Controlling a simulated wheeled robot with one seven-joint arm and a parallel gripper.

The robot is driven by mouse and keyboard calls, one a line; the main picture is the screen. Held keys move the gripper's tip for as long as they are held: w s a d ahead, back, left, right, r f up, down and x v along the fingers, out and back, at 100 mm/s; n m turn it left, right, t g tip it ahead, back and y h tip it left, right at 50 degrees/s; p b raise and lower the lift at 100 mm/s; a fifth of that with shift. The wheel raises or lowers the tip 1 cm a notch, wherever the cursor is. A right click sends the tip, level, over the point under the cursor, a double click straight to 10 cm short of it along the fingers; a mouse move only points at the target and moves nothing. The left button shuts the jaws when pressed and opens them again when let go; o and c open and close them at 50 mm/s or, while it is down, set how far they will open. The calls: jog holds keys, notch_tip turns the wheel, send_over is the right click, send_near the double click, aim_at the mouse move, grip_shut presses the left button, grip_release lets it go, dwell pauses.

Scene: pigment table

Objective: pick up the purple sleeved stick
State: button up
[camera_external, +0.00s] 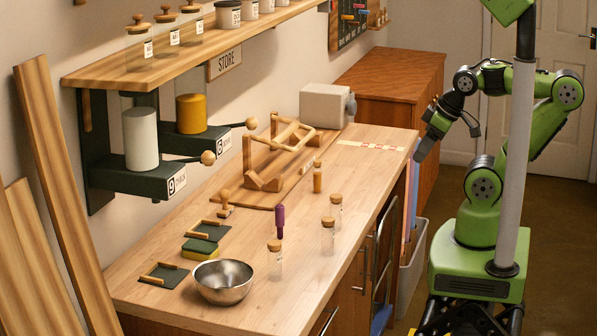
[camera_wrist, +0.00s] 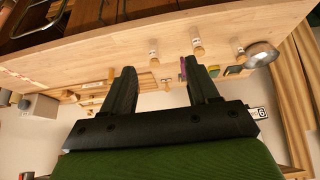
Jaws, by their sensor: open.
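The purple sleeved stick (camera_external: 280,221) stands upright on the wooden table (camera_external: 345,200), behind a corked glass jar (camera_external: 275,262) in the external view. In the wrist view, the purple stick (camera_wrist: 183,68) shows as a thin strip just left of the right finger, its lower part partly hidden. My gripper (camera_external: 428,140) is off the table's right edge in the external view, well apart from the stick. In the wrist view its two dark fingers (camera_wrist: 160,82) are spread wide with nothing held between them.
Two more corked jars (camera_external: 328,236) stand to the right of the stick. A metal bowl (camera_external: 223,281) and green-topped pads (camera_external: 200,248) lie at the front left. A wooden rack (camera_external: 270,165) and a grey box (camera_external: 325,105) are farther back. A shelf (camera_external: 190,60) overhangs the left side.

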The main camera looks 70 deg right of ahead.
jog(key=shift+c, duration=0.2)
dwell(0.4)
jog(key=m+y, duration=1.2)
jog(key=m, duration=1.1)
send_near(280, 205)
jog(key=b+x, duration=0.1)
jog(key=x, duration=0.4)
jog(key=b+x, duration=0.1)
jog(key=x, duration=0.4)
jog(key=shift+w+f, duration=0.15)
jog(key=shift+f, duration=0.35)
jog(key=shift+d+r, duration=0.1)
jog(key=shift+c, duration=0.3)
grip_shut()
